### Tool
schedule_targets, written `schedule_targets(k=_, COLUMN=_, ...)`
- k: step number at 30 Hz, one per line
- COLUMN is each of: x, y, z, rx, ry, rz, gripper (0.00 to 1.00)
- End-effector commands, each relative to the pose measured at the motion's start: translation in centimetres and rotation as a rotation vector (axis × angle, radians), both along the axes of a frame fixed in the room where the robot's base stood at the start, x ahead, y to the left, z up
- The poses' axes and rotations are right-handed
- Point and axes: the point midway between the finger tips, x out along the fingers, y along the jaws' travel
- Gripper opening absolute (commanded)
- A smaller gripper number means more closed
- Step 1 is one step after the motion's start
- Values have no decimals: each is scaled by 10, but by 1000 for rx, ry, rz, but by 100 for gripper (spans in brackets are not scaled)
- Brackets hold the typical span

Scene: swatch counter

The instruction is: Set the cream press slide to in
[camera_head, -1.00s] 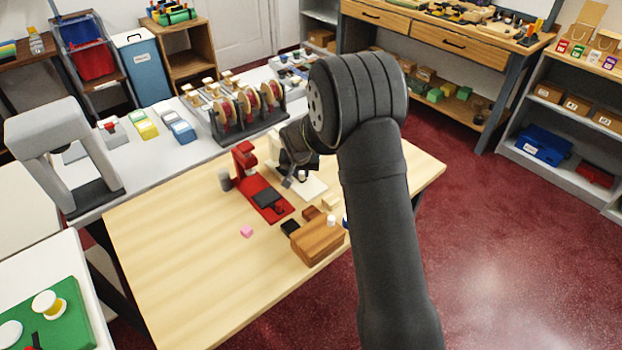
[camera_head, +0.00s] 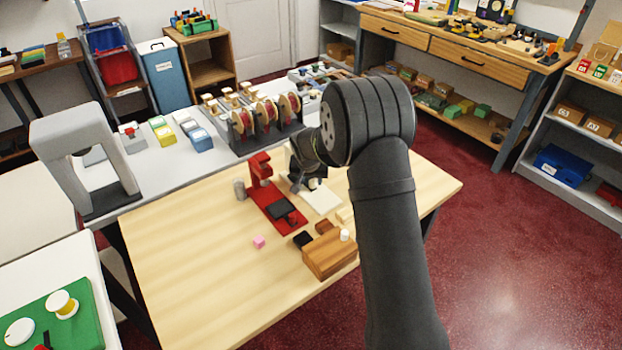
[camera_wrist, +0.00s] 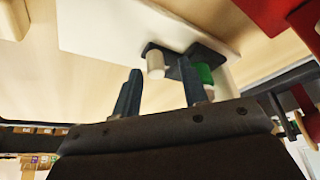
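The cream press has a pale flat base (camera_head: 325,201), to the right of the red press on the wooden table. My gripper (camera_head: 304,184) is low over the back of this base and hides much of the press. In the wrist view the cream base (camera_wrist: 105,28) carries a dark slide part (camera_wrist: 181,62) with a white round knob (camera_wrist: 155,66) and a green piece (camera_wrist: 204,73) beside it. My gripper's fingers (camera_wrist: 162,88) stand apart, with the white knob beyond their tips. I see nothing clasped. The slide's exact position is unclear.
The red press (camera_head: 272,200) stands close on the left, with a grey cylinder (camera_head: 239,190) beside it. The table's left part is clear. A spool rack (camera_head: 262,122) stands behind.

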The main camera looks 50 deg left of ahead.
Motion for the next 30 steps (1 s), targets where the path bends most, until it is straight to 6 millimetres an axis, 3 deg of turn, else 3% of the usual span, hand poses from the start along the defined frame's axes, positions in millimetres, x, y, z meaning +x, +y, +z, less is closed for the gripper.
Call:
schedule_targets(k=7, x=-9, y=-8, z=30, rx=3, ry=-2, rz=1, gripper=40)
schedule_targets(k=21, x=-36, y=-35, z=124, rx=4, ry=-2, rz=1, gripper=40)
schedule_targets(k=30, x=-47, y=-46, z=157, rx=1, ry=0, rz=1, gripper=40)
